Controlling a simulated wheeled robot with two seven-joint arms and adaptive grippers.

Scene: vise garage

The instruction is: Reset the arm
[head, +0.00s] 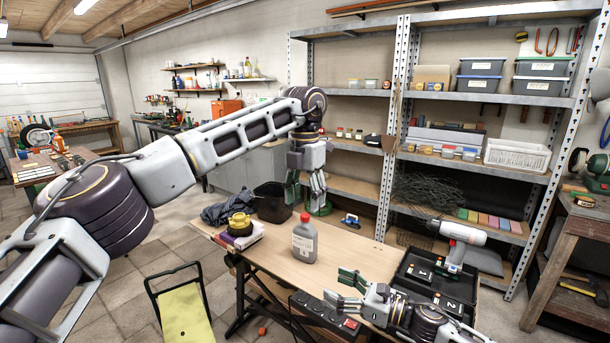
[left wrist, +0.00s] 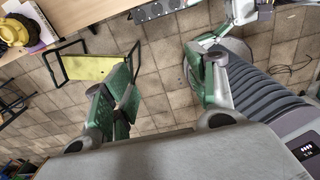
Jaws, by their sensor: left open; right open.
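My left arm reaches across the head view from the left. My left gripper (head: 306,192) hangs fingers-down over the back part of the wooden workbench (head: 285,264), open and empty. Its green-padded fingers stand apart in the left wrist view (left wrist: 163,55), with tiled floor between and below them. My right gripper (head: 343,289) is low in the head view over the bench's front right, its fingers pointing left. It is open, with nothing between the fingers.
A grey bottle (head: 305,240) stands mid-bench. A yellow-topped item (head: 240,223) sits at the bench's left. A black case (head: 437,280) and a white drill-like tool (head: 461,234) are at right. A power strip (head: 325,314) runs along the front edge. A yellow folding stool (head: 184,311) stands on the floor.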

